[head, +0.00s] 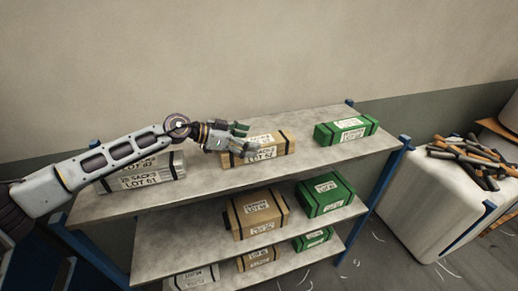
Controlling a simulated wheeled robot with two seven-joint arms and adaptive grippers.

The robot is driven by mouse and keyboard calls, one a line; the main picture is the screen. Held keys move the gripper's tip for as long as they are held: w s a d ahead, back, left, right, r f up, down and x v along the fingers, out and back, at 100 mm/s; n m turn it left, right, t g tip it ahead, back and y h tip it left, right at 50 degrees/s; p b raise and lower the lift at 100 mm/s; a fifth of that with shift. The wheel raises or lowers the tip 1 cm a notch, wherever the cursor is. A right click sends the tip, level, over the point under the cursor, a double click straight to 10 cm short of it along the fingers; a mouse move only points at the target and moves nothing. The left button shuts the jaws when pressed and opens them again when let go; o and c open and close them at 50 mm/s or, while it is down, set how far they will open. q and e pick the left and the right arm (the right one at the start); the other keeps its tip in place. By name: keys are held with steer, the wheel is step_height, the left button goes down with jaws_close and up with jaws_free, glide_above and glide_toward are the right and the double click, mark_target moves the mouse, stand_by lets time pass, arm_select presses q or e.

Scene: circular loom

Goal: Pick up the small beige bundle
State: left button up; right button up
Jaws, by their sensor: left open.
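Three beige bundles with dark straps and white labels lie on the rack, one on each shelf. The flat, low one (270,147) is on the top shelf, a taller one (257,212) on the middle shelf, and another (258,258) on the lowest visible shelf, partly hidden by the shelf above. My left gripper (243,141) is open and empty, its fingers over the left part of the top beige bundle and hiding some of it. I cannot tell whether they touch it. My right gripper is out of view.
Green bundles lie to the right on the top (346,130), middle (323,194) and lowest shelves. A grey-white bundle (150,172) is under my left forearm. The top shelf (200,193) has bare room in front. A white bin (425,205) with dark and orange rods stands right.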

arm_select(q)
steer(key=shift+w+d+f, duration=0.2)
steer(key=shift+w+d, duration=0.05)
steer(key=shift+d, duration=0.25)
steer(key=shift+s+r, duration=0.1)
steer(key=shift+s, duration=0.1)
steer(key=shift+w, duration=0.1)
steer(key=shift+c, duration=1.3)
steer(key=c, duration=1.2)
